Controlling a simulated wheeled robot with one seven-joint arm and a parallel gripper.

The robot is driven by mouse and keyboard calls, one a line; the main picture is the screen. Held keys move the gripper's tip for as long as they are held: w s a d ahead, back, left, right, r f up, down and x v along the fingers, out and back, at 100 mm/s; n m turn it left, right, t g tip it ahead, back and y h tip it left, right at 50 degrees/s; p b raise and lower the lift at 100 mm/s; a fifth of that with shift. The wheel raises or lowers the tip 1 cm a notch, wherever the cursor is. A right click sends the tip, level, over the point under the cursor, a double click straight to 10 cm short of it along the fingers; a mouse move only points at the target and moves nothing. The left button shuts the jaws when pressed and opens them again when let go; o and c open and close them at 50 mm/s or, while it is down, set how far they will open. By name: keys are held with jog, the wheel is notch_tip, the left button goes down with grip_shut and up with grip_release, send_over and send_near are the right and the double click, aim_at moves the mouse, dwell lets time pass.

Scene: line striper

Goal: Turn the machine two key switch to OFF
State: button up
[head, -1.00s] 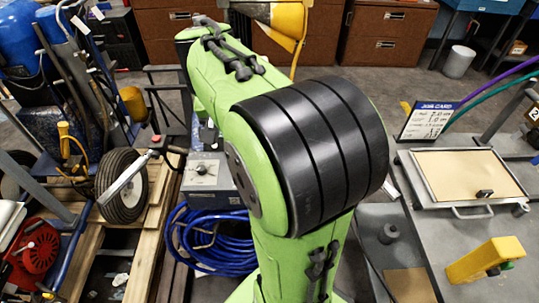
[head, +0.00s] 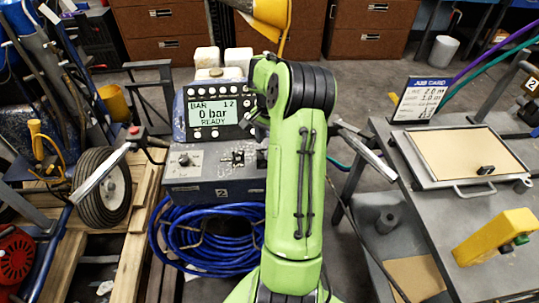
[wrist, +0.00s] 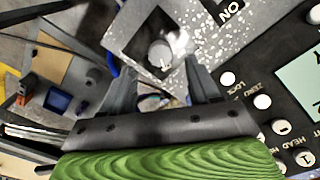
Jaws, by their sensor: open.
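Machine two (head: 215,190) is a grey box marked 2 under a black panel with a lit display (head: 208,113) reading "0 bar READY". On its front are a dark knob on a pale plate (head: 187,160) and a small square fitting (head: 238,158). In the wrist view a pale square plate carries a round silver switch (wrist: 160,53), with an ON label (wrist: 232,12) to its right. My gripper (wrist: 157,67) is open and empty, its fingers on either side of the round switch in the picture. I cannot tell whether they touch it. My arm hides the gripper in the head view.
A coil of blue hose (head: 205,240) lies below the machine. A wheel (head: 105,190) and wooden pallet stand at left. A grey bench (head: 440,205) at right holds a job card, a tray and a yellow block (head: 495,237). Panel buttons (wrist: 262,102) are close right of my gripper.

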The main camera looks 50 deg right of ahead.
notch_tip(320, 180, down, 5)
jog(key=shift+r+b, duration=0.1)
jog(key=shift+b, duration=0.45)
jog(key=shift+r, duration=0.1)
jog(key=c, duration=1)
